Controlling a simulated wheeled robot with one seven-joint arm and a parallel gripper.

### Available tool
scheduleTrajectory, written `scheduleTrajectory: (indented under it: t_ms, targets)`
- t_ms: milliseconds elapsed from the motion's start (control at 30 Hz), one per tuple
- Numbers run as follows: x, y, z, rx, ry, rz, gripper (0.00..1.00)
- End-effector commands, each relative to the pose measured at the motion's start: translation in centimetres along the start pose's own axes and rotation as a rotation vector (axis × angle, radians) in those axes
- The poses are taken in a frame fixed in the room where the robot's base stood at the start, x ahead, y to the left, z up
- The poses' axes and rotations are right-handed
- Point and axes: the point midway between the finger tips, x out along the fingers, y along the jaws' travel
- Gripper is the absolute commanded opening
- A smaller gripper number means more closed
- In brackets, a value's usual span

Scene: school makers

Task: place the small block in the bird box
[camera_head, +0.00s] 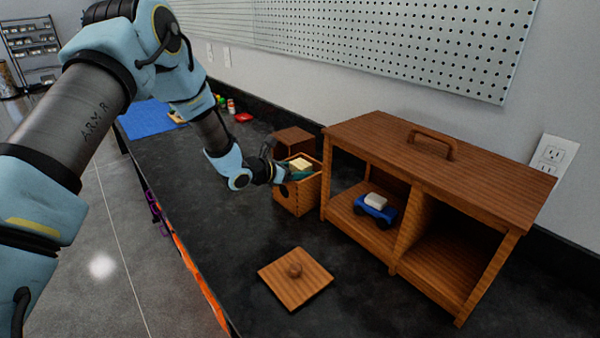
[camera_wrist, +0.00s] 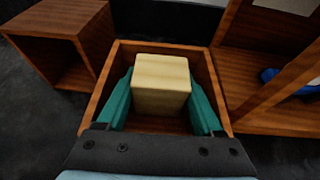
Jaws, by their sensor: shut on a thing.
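The small block (camera_wrist: 161,84) is pale wood and sits between the two teal fingers of my gripper (camera_wrist: 161,98) in the wrist view. My gripper is shut on it. The block and fingertips are over or within the open top of a square wooden box (camera_wrist: 209,75), inside its rim as seen from above. In the head view the block (camera_head: 300,165) shows at the top of this box (camera_head: 298,198), near rim height. Whether the block touches the box floor is hidden. A square wooden lid with a round knob (camera_head: 295,278) lies on the bench in front.
A large two-compartment wooden cabinet with a handle (camera_head: 440,178) stands right of the box, with a blue toy car (camera_head: 375,209) in its left compartment. A smaller wooden box (camera_wrist: 62,45) stands behind left.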

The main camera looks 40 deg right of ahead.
Motion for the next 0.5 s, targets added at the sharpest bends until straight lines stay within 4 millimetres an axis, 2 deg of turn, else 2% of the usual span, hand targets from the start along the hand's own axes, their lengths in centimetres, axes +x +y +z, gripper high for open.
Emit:
scheduleTrajectory:
  t_ms: [33, 267, 300, 500]
  targets:
    - [0.05, -0.08, -1.52, -0.004, 0.022, 0.000, 0.11]
    - [0.08, -0.15, -2.03, -0.005, 0.028, -0.001, 0.11]
    - [0.06, -0.17, -2.09, -0.005, 0.029, -0.001, 0.72]
    - [0.00, -0.13, -2.09, -0.004, 0.030, -0.001, 0.94]
